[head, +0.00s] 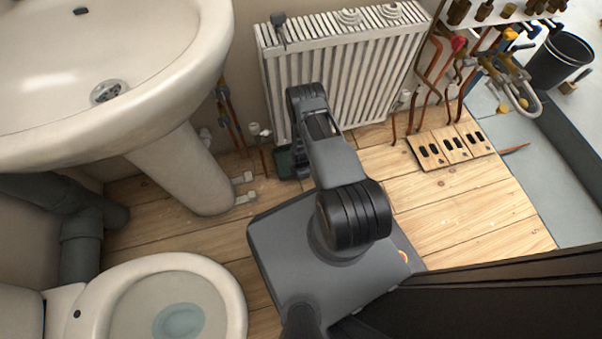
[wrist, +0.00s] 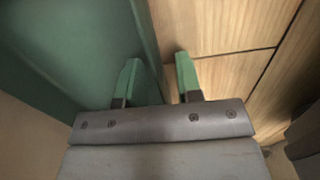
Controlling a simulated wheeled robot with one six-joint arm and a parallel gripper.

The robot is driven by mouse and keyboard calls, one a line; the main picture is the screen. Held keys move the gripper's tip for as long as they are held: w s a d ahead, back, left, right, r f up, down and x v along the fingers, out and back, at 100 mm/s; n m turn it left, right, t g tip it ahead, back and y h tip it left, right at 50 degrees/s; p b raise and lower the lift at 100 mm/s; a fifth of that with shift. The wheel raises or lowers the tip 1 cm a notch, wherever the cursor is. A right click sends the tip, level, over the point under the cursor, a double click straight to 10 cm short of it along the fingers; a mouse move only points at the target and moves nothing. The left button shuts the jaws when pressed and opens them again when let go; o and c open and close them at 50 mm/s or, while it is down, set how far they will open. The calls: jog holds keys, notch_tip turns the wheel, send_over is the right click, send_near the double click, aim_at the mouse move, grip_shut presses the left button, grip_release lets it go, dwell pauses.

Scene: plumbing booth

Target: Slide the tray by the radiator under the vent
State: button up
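The tray is dark green. In the head view only a small part of the tray (head: 286,163) shows, on the floor at the radiator's lower left, with my arm covering the rest. In the wrist view the tray (wrist: 75,45) fills the left side, with its edge running between my fingers. My gripper (wrist: 157,60) is open, with green fingertips apart: the left one over the tray side, the right one over the floorboards. Contact cannot be told. A small grey fitting (head: 279,24) sits at the radiator's top left corner; I cannot tell whether it is the vent.
The white radiator (head: 345,65) stands behind my arm. A sink (head: 110,70) and its pedestal are on the left, a toilet (head: 165,300) at the lower left. Pipes (head: 262,140) rise near the tray. Slotted wooden boards (head: 450,147) lie to the right. Floorboards (head: 470,215) there are clear.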

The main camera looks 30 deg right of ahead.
notch_tip(320, 180, up, 14)
jog(key=p, duration=0.6)
jog(key=shift+f, duration=0.1)
dwell(0.4)
